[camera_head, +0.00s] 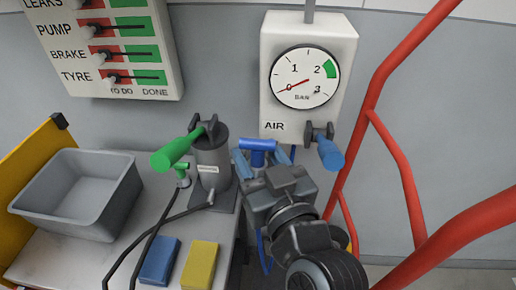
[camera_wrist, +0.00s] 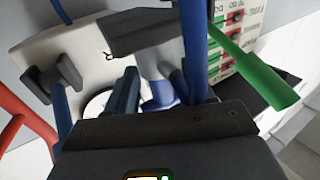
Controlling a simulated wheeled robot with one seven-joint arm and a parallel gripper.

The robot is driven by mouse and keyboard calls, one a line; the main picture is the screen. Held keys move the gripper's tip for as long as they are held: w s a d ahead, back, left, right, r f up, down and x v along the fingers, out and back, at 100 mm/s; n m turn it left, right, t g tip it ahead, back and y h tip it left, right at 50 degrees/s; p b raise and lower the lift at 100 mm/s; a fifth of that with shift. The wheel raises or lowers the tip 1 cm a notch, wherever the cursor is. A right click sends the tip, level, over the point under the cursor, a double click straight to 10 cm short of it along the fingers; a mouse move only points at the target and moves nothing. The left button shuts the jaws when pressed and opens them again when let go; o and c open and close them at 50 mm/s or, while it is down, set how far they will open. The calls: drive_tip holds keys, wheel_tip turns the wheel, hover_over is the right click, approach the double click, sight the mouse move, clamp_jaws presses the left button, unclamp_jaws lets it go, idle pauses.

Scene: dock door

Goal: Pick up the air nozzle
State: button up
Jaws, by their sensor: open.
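A blue T-shaped piece, which looks like the air nozzle (camera_head: 257,146), is in front of the lower left of the white AIR box (camera_head: 349,50). My gripper (camera_head: 262,158) reaches up to it from below right, jaws open, with the nozzle just at or between the fingers. I cannot tell whether they touch it. In the wrist view a rounded blue part, likely the nozzle (camera_wrist: 161,92), shows between the open fingers of my gripper (camera_wrist: 162,80). A blue hose (camera_head: 264,252) hangs below. My gripper hides the nozzle's lower part.
A blue lever (camera_head: 329,152) is right of my gripper. A grey pump (camera_head: 212,162) with a green handle (camera_head: 172,153) stands close on the left. A grey bin (camera_head: 75,190), blue block (camera_head: 160,261) and yellow block (camera_head: 199,265) are on the bench. Red rails (camera_head: 395,160) are at right.

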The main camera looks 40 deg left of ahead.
drive_tip(key=shift+a, duration=0.15)
clamp_jaws()
idle(0.4)
